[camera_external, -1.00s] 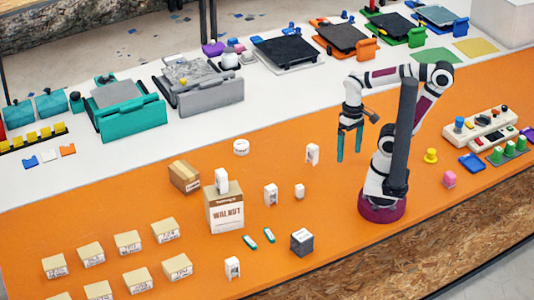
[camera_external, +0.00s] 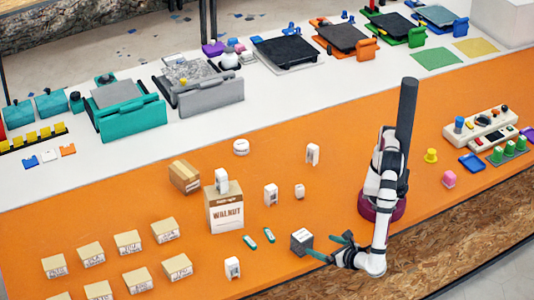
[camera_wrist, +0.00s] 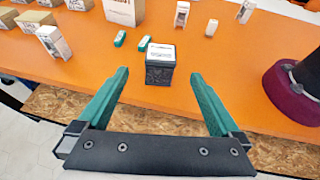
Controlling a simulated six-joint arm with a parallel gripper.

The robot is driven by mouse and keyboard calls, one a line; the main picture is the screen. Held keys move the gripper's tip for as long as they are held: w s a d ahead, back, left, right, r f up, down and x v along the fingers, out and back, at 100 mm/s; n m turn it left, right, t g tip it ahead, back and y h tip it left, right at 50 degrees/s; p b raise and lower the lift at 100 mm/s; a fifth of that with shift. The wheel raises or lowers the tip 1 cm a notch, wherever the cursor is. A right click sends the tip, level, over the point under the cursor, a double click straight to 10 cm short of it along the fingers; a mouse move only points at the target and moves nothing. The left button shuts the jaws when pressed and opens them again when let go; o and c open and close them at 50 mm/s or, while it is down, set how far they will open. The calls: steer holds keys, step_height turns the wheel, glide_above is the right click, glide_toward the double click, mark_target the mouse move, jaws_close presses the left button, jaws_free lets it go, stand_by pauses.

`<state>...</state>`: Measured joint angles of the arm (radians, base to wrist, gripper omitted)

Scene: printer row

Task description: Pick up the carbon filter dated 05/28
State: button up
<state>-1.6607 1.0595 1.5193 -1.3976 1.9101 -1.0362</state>
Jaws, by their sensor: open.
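A dark grey cube with a white label on top (camera_external: 301,242) stands on the orange table near its front edge. It looks like the carbon filter, but its date is too small to read. It also shows in the wrist view (camera_wrist: 160,66), upright, just ahead of and between the green fingertips. My gripper (camera_external: 328,246) is low, just to the right of the cube in the external view, with its fingers pointing at it. In the wrist view my gripper (camera_wrist: 159,74) is open wide and empty; the cube is not held.
Two small green-and-white pieces (camera_external: 260,239) lie behind the cube. A white holder (camera_external: 232,267) stands to its left, and the WALNUT carton (camera_external: 225,210) is farther back left. Several tan boxes (camera_external: 130,241) stand at the left. The table's front edge is close to the cube.

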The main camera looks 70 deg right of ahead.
mark_target(296, 233)
steer(key=x, duration=1.4)
steer(key=shift+s+d, duration=0.1)
steer(key=shift+d, duration=0.05)
steer(key=c, duration=1.5)
steer(key=shift+o, duration=0.2)
steer(key=shift+r, duration=0.15)
